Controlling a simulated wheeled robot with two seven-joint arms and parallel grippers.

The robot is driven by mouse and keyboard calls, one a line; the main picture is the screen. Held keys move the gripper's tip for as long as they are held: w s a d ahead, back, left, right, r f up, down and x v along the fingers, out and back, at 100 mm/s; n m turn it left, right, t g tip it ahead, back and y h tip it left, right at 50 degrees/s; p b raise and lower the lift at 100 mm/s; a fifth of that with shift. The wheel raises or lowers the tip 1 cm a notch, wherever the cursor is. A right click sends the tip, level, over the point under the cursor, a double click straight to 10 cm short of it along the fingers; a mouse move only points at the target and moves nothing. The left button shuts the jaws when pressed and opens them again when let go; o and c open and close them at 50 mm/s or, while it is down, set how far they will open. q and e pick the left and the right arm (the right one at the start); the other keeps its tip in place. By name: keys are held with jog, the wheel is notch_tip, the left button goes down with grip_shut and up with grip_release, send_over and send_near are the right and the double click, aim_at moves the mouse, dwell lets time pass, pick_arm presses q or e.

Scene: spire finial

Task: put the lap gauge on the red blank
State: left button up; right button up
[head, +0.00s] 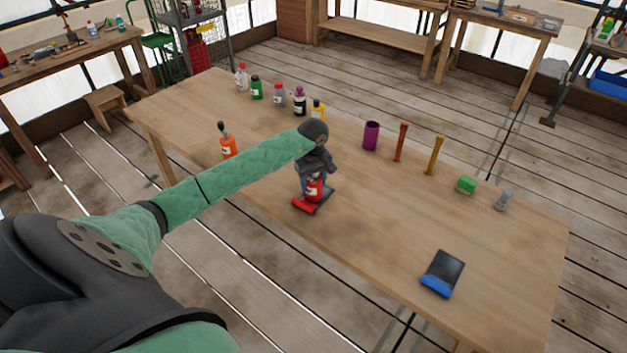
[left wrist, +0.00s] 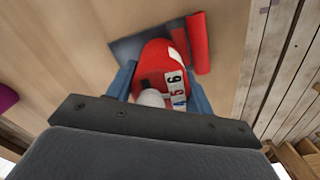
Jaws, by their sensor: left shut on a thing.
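My left gripper (head: 316,172) is shut on a rounded red piece with a white strip of numbers, taken to be the lap gauge (head: 314,188). In the left wrist view, the lap gauge (left wrist: 155,62) sits between the blue-grey fingers (left wrist: 160,85), with a pale round part at its near end. The red blank (head: 306,206), a dark plate with a red bar along one edge, lies at the table's near edge under the gripper. In the left wrist view the red blank (left wrist: 198,45) is partly hidden behind the gauge. Whether they touch is unclear. My right gripper is out of view.
A similar dark plate with a blue edge (head: 442,274) lies at the right of the table (head: 380,225). A purple cylinder (head: 371,135) and a green block (head: 466,185) stand along the far side.

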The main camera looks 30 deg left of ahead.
pick_arm(q)
jog(key=shift+f, duration=0.1)
jog(key=o, duration=1)
jog(key=shift+o, duration=0.2)
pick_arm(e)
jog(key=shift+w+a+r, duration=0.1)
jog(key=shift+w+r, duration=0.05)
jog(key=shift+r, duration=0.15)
